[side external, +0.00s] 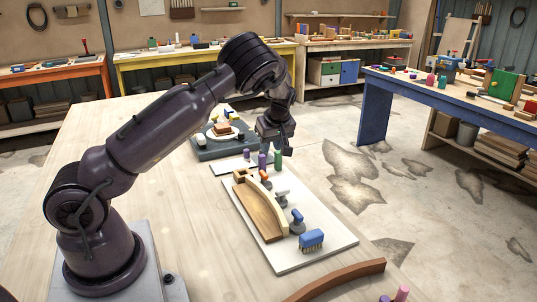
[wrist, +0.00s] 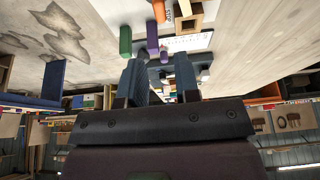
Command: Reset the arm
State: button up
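My gripper (side external: 278,143) hangs above the far end of the white board (side external: 325,235), near the table's right edge. In the wrist view its two fingers (wrist: 161,78) stand apart with nothing between them. A green cylinder (side external: 277,160) and a purple one (side external: 262,161) stand just below it. They also show in the wrist view, the green one (wrist: 125,40) and the purple one (wrist: 152,36), beyond the fingertips. The board carries a curved wooden stringer (side external: 259,206), clamps and a blue brush (side external: 311,239). Whether the fingertips touch anything below is hard to tell.
A grey tray (side external: 208,149) with a plate and blocks sits behind my gripper. A brown curved strip (side external: 335,279) lies at the table's front right. The table (side external: 185,220) is clear between my arm and the board. A blue bench (side external: 440,98) stands apart on the right.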

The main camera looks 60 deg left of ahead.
jog(key=shift+d+r, duration=0.1)
jog(key=shift+r, duration=0.15)
jog(key=s+d+r+m+h, duration=0.25)
jog(key=s+d+m, duration=0.25)
jog(key=d, duration=0.3)
jog(key=s+d+r+m+h, duration=0.2)
jog(key=s+d+r+m, duration=0.3)
jog(key=d, duration=0.4)
jog(key=s+d+r+m+t, duration=0.5)
jog(key=s+d+r+m, duration=0.3)
jog(key=s, duration=0.5)
notch_tip(320, 180, up, 3)
jog(key=shift+d+t, duration=0.3)
jog(key=shift+d, duration=0.9)
